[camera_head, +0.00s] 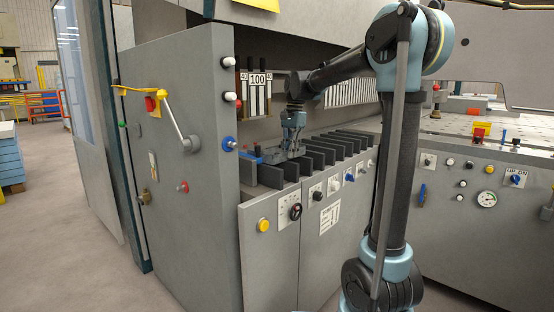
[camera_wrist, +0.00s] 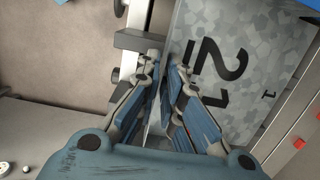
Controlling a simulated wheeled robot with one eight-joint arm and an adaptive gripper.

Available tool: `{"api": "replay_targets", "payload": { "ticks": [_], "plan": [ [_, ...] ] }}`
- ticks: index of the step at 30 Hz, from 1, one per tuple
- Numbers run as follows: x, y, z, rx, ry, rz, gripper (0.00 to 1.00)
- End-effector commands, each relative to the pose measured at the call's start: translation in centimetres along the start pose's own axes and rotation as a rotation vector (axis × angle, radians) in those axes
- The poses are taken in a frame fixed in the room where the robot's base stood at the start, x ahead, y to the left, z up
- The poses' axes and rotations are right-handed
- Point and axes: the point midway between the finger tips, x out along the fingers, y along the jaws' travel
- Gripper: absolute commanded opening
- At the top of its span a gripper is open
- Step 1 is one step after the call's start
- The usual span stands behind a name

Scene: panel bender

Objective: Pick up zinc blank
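A zinc blank (camera_wrist: 270,55), a grey spangled sheet with large black digits, fills the upper right of the wrist view. My gripper (camera_wrist: 166,66) has its two blue-padded fingers close to each other at the left edge of this sheet. A thin pale strip shows between the fingers, and the right finger covers part of the spangled face. I cannot tell whether the pads press on the sheet. In the head view my gripper (camera_head: 291,150) points down at the left end of the row of dark plates, with a small grey surface just under it.
Several dark upright plates (camera_head: 318,155) stand in a row on the machine, right of my gripper. The grey machine side (camera_head: 185,190) with a yellow handle and red button rises at the left. A control panel (camera_head: 490,185) stands at the right.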

Motion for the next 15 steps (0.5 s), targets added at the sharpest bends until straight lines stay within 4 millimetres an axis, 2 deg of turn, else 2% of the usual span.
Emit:
{"api": "replay_targets", "payload": {
  "ticks": [8, 10, 15],
  "plan": [
    [0.38, 0.0, 0.01, 0.0, 0.0, 0.0, 0.07],
    [0.38, 0.0, 0.01, 0.0, 0.0, 0.0, 0.0],
    [0.37, 0.0, 0.01, 0.0, 0.0, 0.0, 0.0]
  ]
}}
